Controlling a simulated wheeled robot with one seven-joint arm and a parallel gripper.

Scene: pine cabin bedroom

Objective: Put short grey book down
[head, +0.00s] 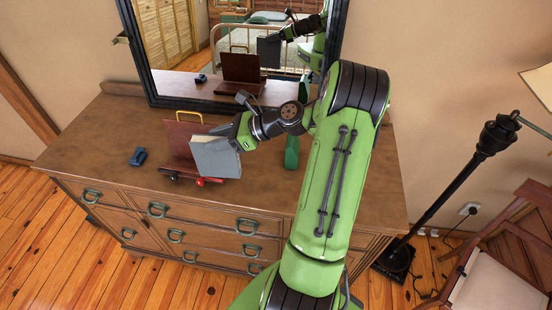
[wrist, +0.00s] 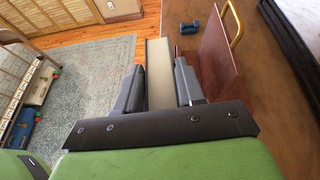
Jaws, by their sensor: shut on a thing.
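The short grey book (head: 216,158) is held upright above the front part of the wooden dresser top (head: 330,196). My gripper (head: 238,132) is shut on it from the upper right. In the wrist view the book (wrist: 159,72) shows edge-on between the two fingers of my gripper (wrist: 161,84). The book's lower edge hangs close to a red item on the dresser; I cannot tell whether they touch.
A brown upright board with a gold handle (head: 182,138) stands just behind the book. A dark blue object (head: 138,156) lies to the left. A green object (head: 292,152) stands to the right. A mirror (head: 170,85) backs the dresser. The dresser's left end is clear.

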